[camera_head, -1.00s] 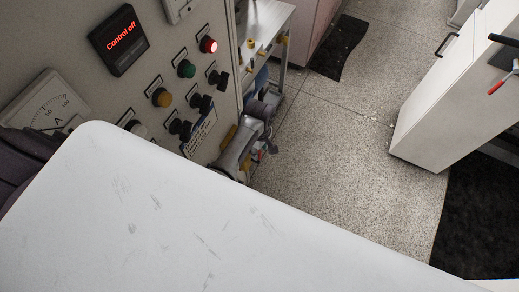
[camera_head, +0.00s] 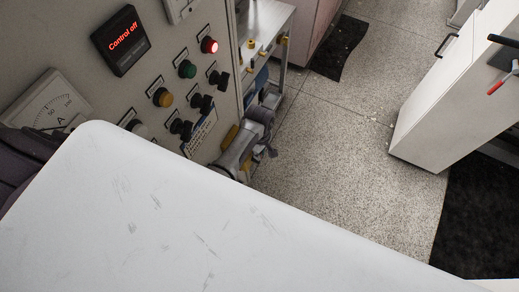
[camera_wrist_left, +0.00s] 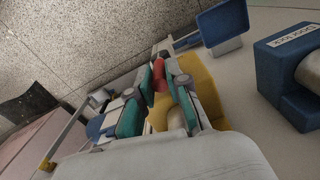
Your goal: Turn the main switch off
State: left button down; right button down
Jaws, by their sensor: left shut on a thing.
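The main switch shows in the left wrist view as a red handle (camera_wrist_left: 160,76) on a yellow base (camera_wrist_left: 215,98). In the head view the handle is hidden by the gripper. My right gripper is in neither view.
The cabinet front has a display (camera_head: 122,40) reading "Control off", a lit red lamp (camera_head: 209,46), black knobs (camera_head: 201,103) and a gauge (camera_head: 45,103). Near the switch is a blue box (camera_wrist_left: 290,75) labelled "Door lock". Speckled floor (camera_head: 340,150) lies open to the right.

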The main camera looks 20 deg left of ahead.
pick_arm(q)
jog(key=shift+w, duration=0.15)
jog(key=shift+w+f+g+b, duration=0.15)
jog(key=shift+w+g+b, duration=0.2)
jog(key=shift+g+b, duration=0.3)
jog(key=shift+w+d+f+g+b, duration=0.15)
jog(key=shift+w+g+b, duration=0.6)
jog(key=shift+b, duration=1.5)
jog(key=shift+w+a+f+g+b, duration=0.1)
jog(key=shift+w+f+g+b, duration=0.15)
jog(key=shift+g+b, duration=1.45)
jog(key=shift+w+d+f+g+b, duration=0.15)
jog(key=shift+w+g+b, duration=0.3)
jog(key=shift+b, duration=2.3)
jog(key=shift+a, duration=0.1)
jog(key=c, duration=1.1)
grip_release()
jog(key=shift+w, duration=0.1)
jog(key=shift+c, duration=0.2)
